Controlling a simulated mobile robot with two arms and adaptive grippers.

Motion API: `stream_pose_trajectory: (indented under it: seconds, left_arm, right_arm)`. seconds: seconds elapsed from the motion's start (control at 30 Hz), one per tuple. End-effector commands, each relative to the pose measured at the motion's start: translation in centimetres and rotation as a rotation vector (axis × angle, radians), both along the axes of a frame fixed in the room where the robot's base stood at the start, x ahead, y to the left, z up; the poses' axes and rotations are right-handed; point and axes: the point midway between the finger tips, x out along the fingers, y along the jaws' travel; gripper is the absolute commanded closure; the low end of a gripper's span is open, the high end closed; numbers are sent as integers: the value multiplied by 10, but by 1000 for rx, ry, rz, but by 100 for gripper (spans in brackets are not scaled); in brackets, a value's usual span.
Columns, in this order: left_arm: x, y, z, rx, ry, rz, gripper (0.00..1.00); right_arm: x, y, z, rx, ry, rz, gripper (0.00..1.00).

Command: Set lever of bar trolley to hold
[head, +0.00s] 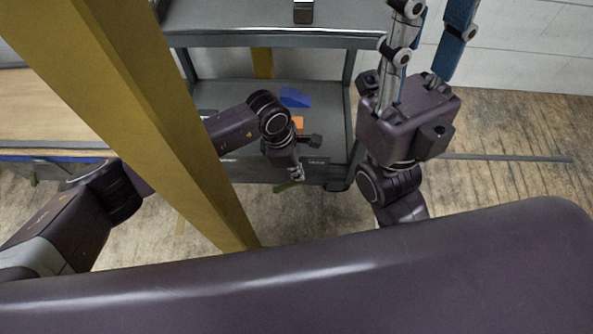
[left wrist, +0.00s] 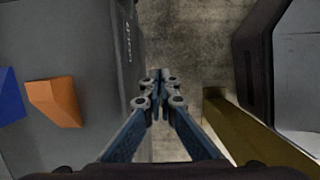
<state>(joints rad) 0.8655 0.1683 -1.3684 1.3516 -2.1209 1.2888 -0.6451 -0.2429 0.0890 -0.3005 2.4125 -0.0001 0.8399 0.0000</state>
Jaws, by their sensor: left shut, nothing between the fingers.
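The bar trolley is a grey two-shelf cart; its lower shelf (head: 325,115) shows behind my left gripper, and its grey side fills the left of the left wrist view (left wrist: 95,120). My left gripper (head: 297,174) points down by the trolley's lower front edge. In the left wrist view the blue fingers (left wrist: 158,82) are shut and empty, just right of that edge. I cannot make out the lever clearly. Small labels on the edge are too small to read. My right gripper (head: 432,18) points up at the top right, its fingers spread apart and its tips partly cut off.
A thick yellow post (head: 150,110) crosses in front of my left arm. A blue block (head: 294,97) and an orange block (head: 298,123) lie on the lower shelf. A dark box (head: 303,12) stands on the upper shelf. Floor right of the trolley is mostly open, with a thin grey bar (head: 510,158).

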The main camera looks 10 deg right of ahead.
Motion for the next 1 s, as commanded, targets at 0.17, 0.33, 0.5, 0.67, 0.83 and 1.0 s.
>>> stream_pose_trajectory:
  seconds: [0.17,0.33,0.5,0.67,0.83,1.0]
  left_arm:
    - [-1,-2,-1,-4,0,-2,100]
    - [-1,-2,1,-5,0,-2,100]
    - [2,4,22,-4,-5,-2,100]
    - [4,13,56,-3,-5,-1,100]
    - [5,21,89,-2,-5,-1,100]
    - [5,26,110,-1,-3,1,100]
  right_arm:
    - [0,0,-1,0,0,0,67]
    - [2,0,-5,1,12,-2,67]
    - [2,0,-4,0,10,-2,67]
    - [1,0,-3,-1,9,0,67]
    - [1,0,-3,-2,8,0,67]
    - [1,0,-3,-2,8,0,67]
